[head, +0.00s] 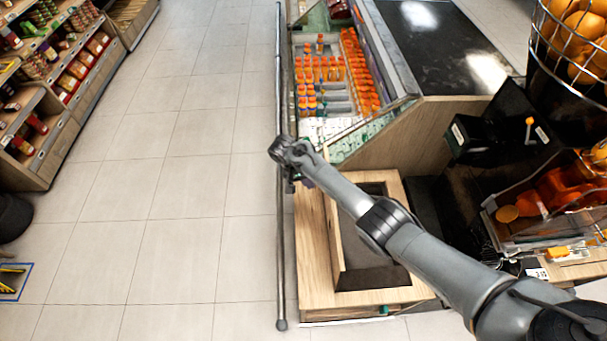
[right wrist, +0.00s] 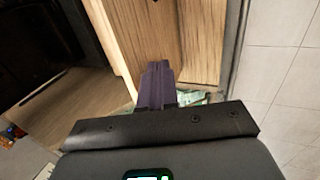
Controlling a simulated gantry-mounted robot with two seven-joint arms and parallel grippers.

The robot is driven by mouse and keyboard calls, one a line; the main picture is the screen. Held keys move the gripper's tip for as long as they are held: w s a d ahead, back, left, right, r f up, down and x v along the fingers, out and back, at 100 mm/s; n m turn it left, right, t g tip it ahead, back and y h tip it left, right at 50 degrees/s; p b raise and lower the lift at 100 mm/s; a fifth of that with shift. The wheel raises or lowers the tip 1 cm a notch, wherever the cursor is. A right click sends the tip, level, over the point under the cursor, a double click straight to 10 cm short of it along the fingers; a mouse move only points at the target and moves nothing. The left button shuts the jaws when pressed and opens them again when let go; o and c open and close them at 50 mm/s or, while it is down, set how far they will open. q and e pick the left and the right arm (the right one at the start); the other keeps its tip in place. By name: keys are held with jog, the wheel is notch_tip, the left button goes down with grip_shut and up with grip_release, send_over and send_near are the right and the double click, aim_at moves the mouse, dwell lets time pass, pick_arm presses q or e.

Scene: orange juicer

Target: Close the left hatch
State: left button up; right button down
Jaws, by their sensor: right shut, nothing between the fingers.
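In the head view a light wooden cabinet top (head: 380,298) has a rectangular opening with a dark inside. A wooden panel (head: 334,240), which looks like the left hatch, stands raised along the left side of this opening. My right gripper (head: 293,180) is at the far left corner of the cabinet, partly hidden under my own wrist. In the right wrist view its dark fingers (right wrist: 157,82) are together and empty, in front of a wooden surface (right wrist: 145,35). I cannot tell whether they touch it. My left gripper is not in view.
A long metal rail (head: 281,250) runs along the cabinet's left side. Behind are a case of orange juice bottles (head: 325,75) and a black counter (head: 440,45). The juicer (head: 550,195) stands right. The tiled floor (head: 170,170) at left is clear.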

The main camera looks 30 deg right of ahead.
jog(key=d, duration=0.1)
jog(key=s+d+f+p, duration=0.1)
jog(key=s+d+p, duration=0.1)
jog(key=d, duration=0.1)
jog(key=shift+s+f, duration=0.2)
jog(key=shift+f, duration=0.1)
jog(key=shift+d, duration=0.1)
